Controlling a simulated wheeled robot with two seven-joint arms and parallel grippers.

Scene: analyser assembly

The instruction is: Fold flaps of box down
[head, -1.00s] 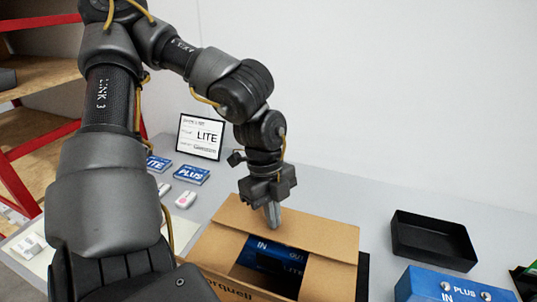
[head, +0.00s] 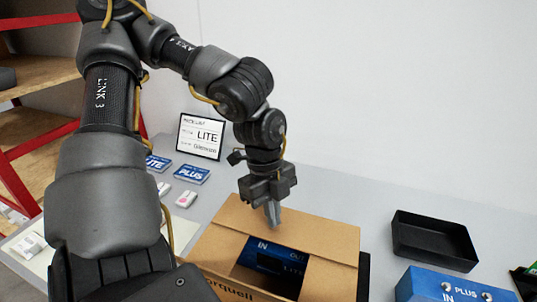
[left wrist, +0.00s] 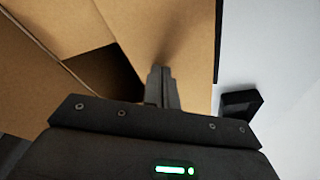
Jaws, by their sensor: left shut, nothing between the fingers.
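The brown cardboard box (head: 318,237) stands on the table with its top partly open. Its far and left flaps lie roughly level over the top, leaving a gap in the middle. A blue analyser (head: 283,257) marked IN, OUT and LITE shows inside through the gap. My left gripper (head: 272,222) is shut and empty, pointing down at the far flap near the box's back left corner. In the left wrist view its closed fingertips (left wrist: 161,72) are over the cardboard, close to it; I cannot tell whether they touch. The box's near side is partly cut off by the frame.
A black tray (head: 433,240) and a blue PLUS analyser (head: 450,287) are to the box's right. A LITE sign (head: 201,137), blue PLUS card (head: 192,175) and small white item (head: 186,199) are to the left.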

